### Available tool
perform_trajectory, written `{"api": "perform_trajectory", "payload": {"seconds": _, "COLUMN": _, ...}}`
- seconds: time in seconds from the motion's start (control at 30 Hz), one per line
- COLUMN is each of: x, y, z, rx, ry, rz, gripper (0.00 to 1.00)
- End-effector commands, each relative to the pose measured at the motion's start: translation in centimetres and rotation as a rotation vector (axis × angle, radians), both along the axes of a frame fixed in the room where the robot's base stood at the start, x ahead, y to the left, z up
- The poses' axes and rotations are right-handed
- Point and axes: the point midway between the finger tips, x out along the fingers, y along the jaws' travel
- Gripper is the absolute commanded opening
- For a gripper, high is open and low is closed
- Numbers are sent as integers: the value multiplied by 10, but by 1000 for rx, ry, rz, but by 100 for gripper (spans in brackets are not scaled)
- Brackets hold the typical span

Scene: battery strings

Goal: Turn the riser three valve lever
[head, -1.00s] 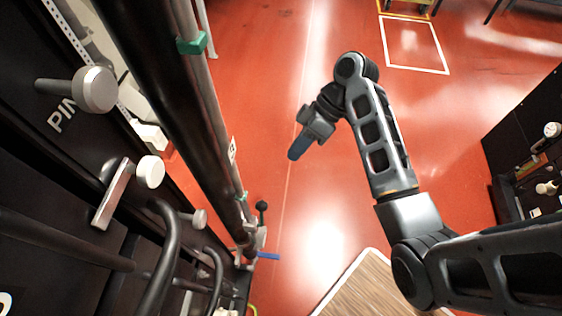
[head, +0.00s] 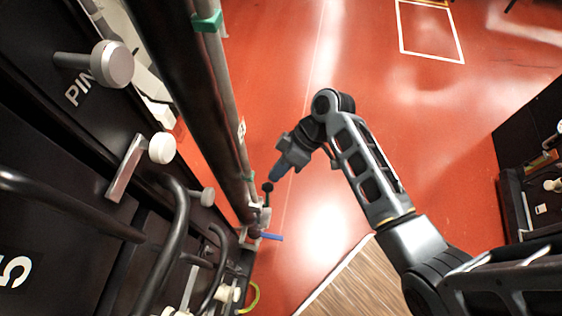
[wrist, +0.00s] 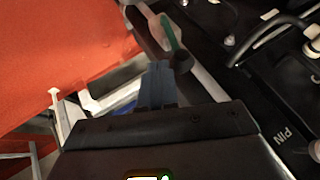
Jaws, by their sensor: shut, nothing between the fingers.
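A dark vertical pipe (head: 195,90) runs down the left side of the head view, with a thinner grey pipe beside it. Near its low end are a black ball-ended lever (head: 267,188) and a blue handle (head: 270,237). No label shows which one belongs to riser three. My gripper (head: 275,173) is shut and empty, its tips just above the black ball in the picture. In the wrist view the shut fingers (wrist: 158,72) point at a dark ball knob (wrist: 183,62), close beside it; contact cannot be told. A green strip (wrist: 171,32) lies beyond the knob.
A black panel with curved handles (head: 180,240) and pale round knobs (head: 112,64) stands at left. Another dark cabinet (head: 530,150) stands at right. A wood-topped surface (head: 345,285) is at the bottom. The red floor (head: 400,120) between is open.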

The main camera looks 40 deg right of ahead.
Motion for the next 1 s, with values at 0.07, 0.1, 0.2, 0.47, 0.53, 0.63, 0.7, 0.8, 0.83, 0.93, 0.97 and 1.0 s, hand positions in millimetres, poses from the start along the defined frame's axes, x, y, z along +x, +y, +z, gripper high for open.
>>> {"api": "perform_trajectory", "payload": {"seconds": 0.07, "x": 0, "y": 0, "z": 0, "rx": 0, "ry": 0, "rz": 0, "gripper": 0}}
{"api": "perform_trajectory", "payload": {"seconds": 0.1, "x": 0, "y": 0, "z": 0, "rx": 0, "ry": 0, "rz": 0, "gripper": 0}}
{"api": "perform_trajectory", "payload": {"seconds": 0.2, "x": 0, "y": 0, "z": 0, "rx": 0, "ry": 0, "rz": 0, "gripper": 0}}
{"api": "perform_trajectory", "payload": {"seconds": 0.47, "x": -9, "y": 13, "z": 12, "rx": -94, "ry": -67, "rz": 5, "gripper": 0}}
{"api": "perform_trajectory", "payload": {"seconds": 0.53, "x": -13, "y": 18, "z": 14, "rx": -138, "ry": -100, "rz": 5, "gripper": 0}}
{"api": "perform_trajectory", "payload": {"seconds": 0.63, "x": -17, "y": 23, "z": 17, "rx": -166, "ry": -120, "rz": 4, "gripper": 0}}
{"api": "perform_trajectory", "payload": {"seconds": 0.7, "x": -18, "y": 25, "z": 16, "rx": -165, "ry": -120, "rz": 2, "gripper": 0}}
{"api": "perform_trajectory", "payload": {"seconds": 0.8, "x": -20, "y": 27, "z": 15, "rx": -165, "ry": -119, "rz": 1, "gripper": 0}}
{"api": "perform_trajectory", "payload": {"seconds": 0.83, "x": -20, "y": 27, "z": 14, "rx": -165, "ry": -119, "rz": 1, "gripper": 0}}
{"api": "perform_trajectory", "payload": {"seconds": 0.93, "x": -20, "y": 27, "z": 14, "rx": -164, "ry": -119, "rz": 1, "gripper": 0}}
{"api": "perform_trajectory", "payload": {"seconds": 0.97, "x": -20, "y": 27, "z": 14, "rx": -164, "ry": -119, "rz": 1, "gripper": 0}}
{"api": "perform_trajectory", "payload": {"seconds": 1.0, "x": -20, "y": 27, "z": 14, "rx": -164, "ry": -119, "rz": 1, "gripper": 0}}
